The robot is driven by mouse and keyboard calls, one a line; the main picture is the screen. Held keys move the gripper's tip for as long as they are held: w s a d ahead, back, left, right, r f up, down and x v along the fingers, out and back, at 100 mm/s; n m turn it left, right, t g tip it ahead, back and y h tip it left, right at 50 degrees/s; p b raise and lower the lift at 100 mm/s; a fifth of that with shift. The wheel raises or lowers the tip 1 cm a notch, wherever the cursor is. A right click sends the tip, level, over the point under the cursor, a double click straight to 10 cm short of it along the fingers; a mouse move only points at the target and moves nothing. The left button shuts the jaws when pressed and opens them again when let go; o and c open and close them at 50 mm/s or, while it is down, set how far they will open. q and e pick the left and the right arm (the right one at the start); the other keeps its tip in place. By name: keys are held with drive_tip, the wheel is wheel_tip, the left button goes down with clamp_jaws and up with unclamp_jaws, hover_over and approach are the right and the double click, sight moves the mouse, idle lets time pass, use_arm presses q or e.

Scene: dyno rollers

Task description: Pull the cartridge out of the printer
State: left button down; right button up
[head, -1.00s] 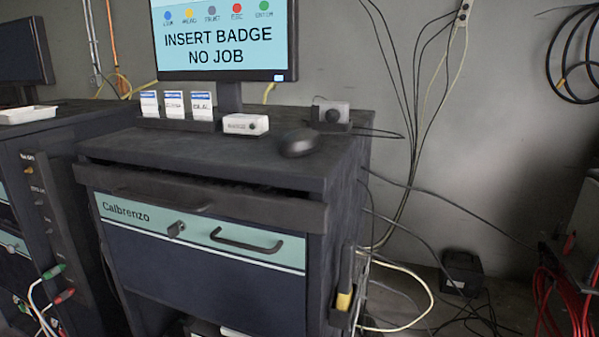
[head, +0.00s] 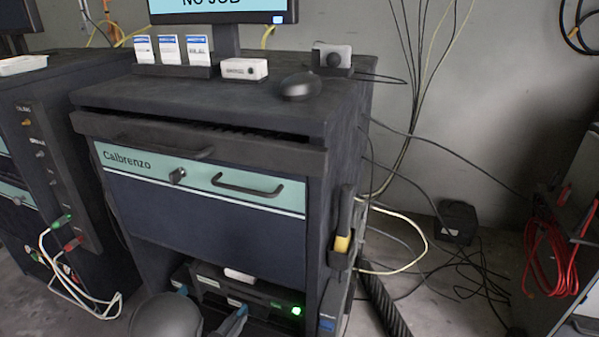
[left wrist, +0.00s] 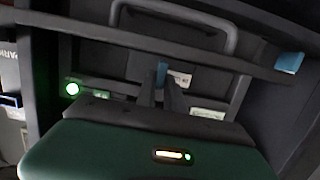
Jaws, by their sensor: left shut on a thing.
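The printer (head: 264,293) is a dark unit in the open bay under the Calbrenzo cabinet, with a lit green lamp at its right. My left gripper (head: 240,314) comes in low at its front, partly cut off by the picture's bottom edge. In the left wrist view, the narrow fingers of the left gripper (left wrist: 164,88) are closed at a small blue tab, which I take for the grip of the cartridge (left wrist: 162,72). The rest of the cartridge cannot be told apart from the dark printer. My right gripper is not in view.
The Calbrenzo cabinet (head: 205,225) overhangs the bay. A holder with a yellow-marked tool (head: 342,243) hangs on its right side. Cables (head: 420,255) lie on the floor at right. A second cabinet with plugged leads (head: 60,220) stands at left.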

use_arm(q)
drive_tip(key=shift+s+a+f, duration=0.1)
drive_tip(key=shift+s, duration=0.2)
drive_tip(key=c, duration=1.4)
unclamp_jaws()
drive_tip(key=shift+o, duration=0.2)
